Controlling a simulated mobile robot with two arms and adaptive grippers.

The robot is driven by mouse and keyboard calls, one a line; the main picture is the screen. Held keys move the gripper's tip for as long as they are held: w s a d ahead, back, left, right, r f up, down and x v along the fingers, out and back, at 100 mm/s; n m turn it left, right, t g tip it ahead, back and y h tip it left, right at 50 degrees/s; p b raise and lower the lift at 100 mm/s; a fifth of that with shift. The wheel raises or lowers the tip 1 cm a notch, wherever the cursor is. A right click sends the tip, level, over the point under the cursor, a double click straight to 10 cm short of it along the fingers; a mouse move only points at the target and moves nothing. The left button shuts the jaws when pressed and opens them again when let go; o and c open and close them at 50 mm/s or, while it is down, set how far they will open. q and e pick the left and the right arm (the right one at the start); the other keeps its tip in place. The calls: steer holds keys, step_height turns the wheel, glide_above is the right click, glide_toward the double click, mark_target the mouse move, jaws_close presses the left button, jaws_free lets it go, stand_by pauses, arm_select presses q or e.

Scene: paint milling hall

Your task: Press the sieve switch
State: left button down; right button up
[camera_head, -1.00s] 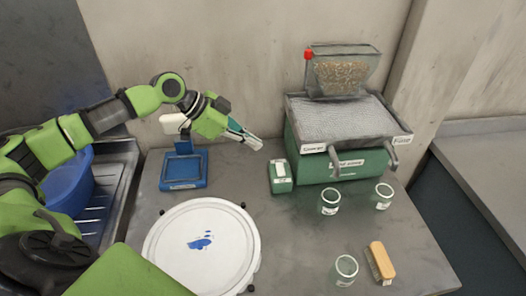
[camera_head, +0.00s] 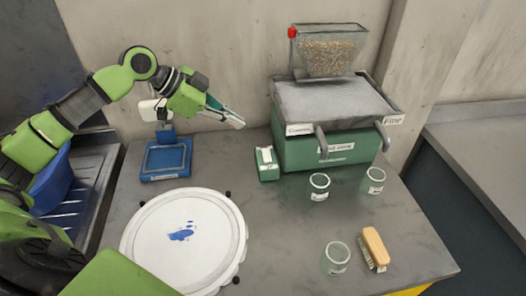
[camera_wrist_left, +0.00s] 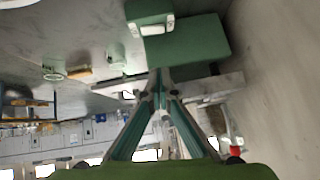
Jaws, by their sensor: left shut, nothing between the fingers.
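The sieve switch is a small green box (camera_head: 268,172) with a pale rocker (camera_head: 266,156) on top. It stands on the table against the left front of the green sieve machine (camera_head: 325,150). In the left wrist view the switch (camera_wrist_left: 150,14) shows at the top edge, partly cut off, with the machine's green body (camera_wrist_left: 195,40) beside it. My left gripper (camera_head: 239,122) is shut and empty. It hangs in the air, above and left of the switch in the head view, apart from it. My right gripper is not in view.
A hopper of grains (camera_head: 328,52) tops the sieve; spouts are labelled coarse and fine. Several glass jars, one being this jar (camera_head: 319,187), and a brush (camera_head: 375,247) stand right of the switch. A blue scale (camera_head: 166,160) and white round plate (camera_head: 150,240) are left.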

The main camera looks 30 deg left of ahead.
arm_select(q)
steer(key=shift+s+a, duration=0.15)
steer(key=shift+a, duration=0.1)
steer(key=p, duration=0.3)
glide_above(270, 151)
steer(key=s+a, duration=0.2)
steer(key=s, duration=0.1)
step_height(270, 151, down, 6)
steer(key=shift+w, duration=0.1)
steer(key=f, duration=0.2)
steer(key=f+p, duration=0.1)
steer(key=shift+w+f, duration=0.35)
steer(key=shift+a+f+p, duration=0.1)
steer(key=shift+f+p, duration=0.2)
steer(key=shift+f, duration=0.3)
